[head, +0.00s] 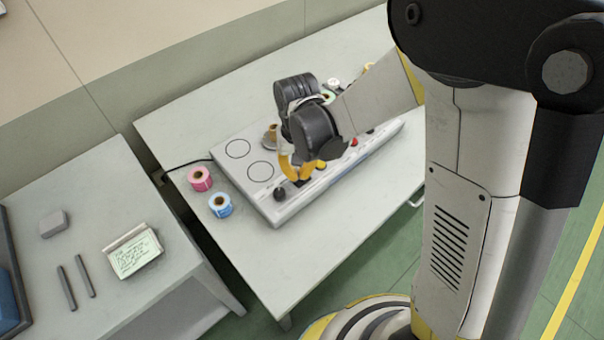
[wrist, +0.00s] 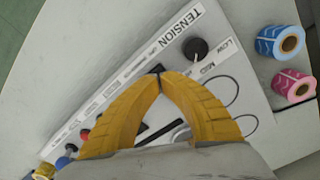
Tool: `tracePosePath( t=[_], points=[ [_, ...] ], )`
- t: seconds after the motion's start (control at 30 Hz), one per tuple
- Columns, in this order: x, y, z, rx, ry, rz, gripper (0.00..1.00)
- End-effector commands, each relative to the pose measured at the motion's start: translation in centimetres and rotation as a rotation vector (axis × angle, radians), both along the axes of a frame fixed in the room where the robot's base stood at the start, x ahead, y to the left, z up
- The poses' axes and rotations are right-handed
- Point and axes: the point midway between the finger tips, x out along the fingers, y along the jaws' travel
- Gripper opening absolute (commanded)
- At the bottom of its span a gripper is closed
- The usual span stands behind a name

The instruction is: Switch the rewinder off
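The rewinder (head: 283,211) is a low, light grey box on a table, with circles marked on top and controls along its front edge. A black knob (wrist: 195,48) stands by the TENSION label (wrist: 180,22) with LOW and MID markings; it also shows in the head view (head: 280,194). A red control (wrist: 84,135) and a blue one (wrist: 62,161) sit farther along the strip. My gripper (wrist: 160,75) has its yellow fingertips together over the panel, beside the knob and apart from it. Nothing shows held. Dark parts between and under the fingers are mostly hidden.
A pink roll (head: 200,178) and a blue roll (head: 220,204) stand left of the rewinder. More rolls stand partly hidden behind my arm. A side table (head: 100,205) at left holds a note pad (head: 134,252), pens and a grey block. The table front is clear.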

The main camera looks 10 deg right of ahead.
Motion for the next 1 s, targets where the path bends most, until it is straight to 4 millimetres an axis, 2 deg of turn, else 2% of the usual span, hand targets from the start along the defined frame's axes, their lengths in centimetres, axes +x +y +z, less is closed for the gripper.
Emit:
tracePosePath(
  t=[0.03,0.5,1.0],
  points=[
    [0.0,0.0,0.8,0.000,0.000,0.000,0.00],
    [0.0,0.0,4.8,0.000,0.000,0.000,0.00],
    [0.0,0.0,5.0,0.000,0.000,0.000,0.00]
  ],
)
